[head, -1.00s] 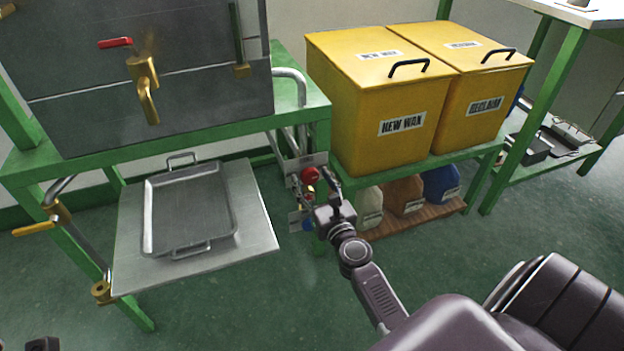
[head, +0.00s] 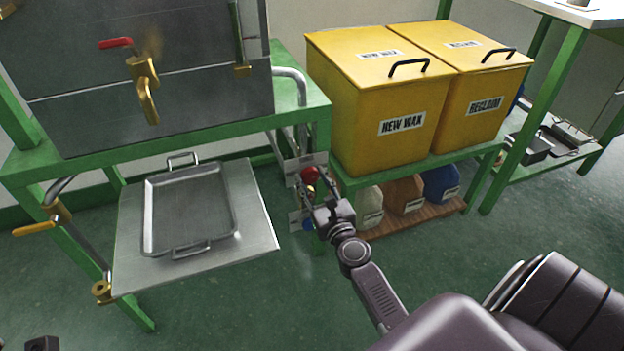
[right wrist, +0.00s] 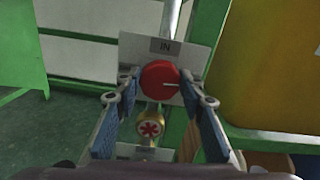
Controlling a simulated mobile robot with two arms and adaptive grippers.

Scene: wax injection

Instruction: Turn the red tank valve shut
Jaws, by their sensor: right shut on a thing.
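My right gripper (head: 318,178) is at this knob. In the right wrist view its two blue-padded fingers (right wrist: 159,84) are on either side of the knob, shut on it. A dark piece at the bottom left edge looks like part of my left gripper (head: 42,343); its fingers are out of frame. A red lever (head: 116,43) is on the grey tank above its brass spout (head: 147,90).
Yellow wax bins (head: 365,125) stand on a green shelf right of my gripper. A metal tray (head: 150,215) lies on a plate at left. The floor in front is clear.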

